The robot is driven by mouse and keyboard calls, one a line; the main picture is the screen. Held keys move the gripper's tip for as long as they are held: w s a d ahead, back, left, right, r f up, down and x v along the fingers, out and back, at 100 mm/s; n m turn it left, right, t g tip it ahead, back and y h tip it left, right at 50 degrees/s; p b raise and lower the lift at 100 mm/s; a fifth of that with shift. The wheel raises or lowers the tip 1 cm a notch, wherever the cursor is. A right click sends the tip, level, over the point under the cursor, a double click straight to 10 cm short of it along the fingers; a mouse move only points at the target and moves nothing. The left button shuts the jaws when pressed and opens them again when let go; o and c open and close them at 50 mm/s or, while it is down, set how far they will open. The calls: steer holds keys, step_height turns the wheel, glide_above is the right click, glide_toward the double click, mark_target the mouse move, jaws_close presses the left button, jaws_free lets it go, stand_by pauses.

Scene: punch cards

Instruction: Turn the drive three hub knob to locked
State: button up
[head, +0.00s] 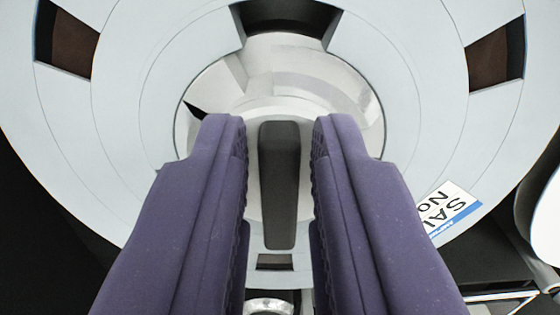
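The hub knob is a dark grey upright bar (279,185) in the middle of the head view, in front of a shiny round metal hub (310,85). My gripper (280,140) has two purple ribbed fingers, one on each side of the bar. The fingers are open, with a narrow gap showing between each finger and the bar, so neither visibly touches it. The hub sits at the centre of a large pale blue-grey reel (120,110). No locked mark or drive number shows in view. The fingers hide parts of the hub and lower reel.
The reel has dark openings at top centre (285,18), upper left (66,42) and upper right (496,52). A white label with black lettering (447,212) is at lower right. A pale rounded part (545,215) shows at the right edge. Dark areas lie below the reel.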

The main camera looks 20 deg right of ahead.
jaws_close()
steer(key=shift+d+f+m+b, duration=0.1)
steer(key=shift+m+b, duration=0.2)
steer(key=shift+b, duration=0.25)
steer(key=shift+s+d+f+m+b, duration=0.1)
steer(key=shift+d+f+m+b, duration=0.25)
steer(key=shift+m+b, duration=2.55)
steer(key=shift+s+d+f+m+b, duration=0.1)
steer(key=shift+d+f+m+b, duration=0.2)
steer(key=shift+m+b, duration=2.65)
steer(key=shift+s+d+f+m+b, duration=0.1)
steer(key=shift+d+f+m+b, duration=0.2)
steer(key=shift+m+b, duration=2.6)
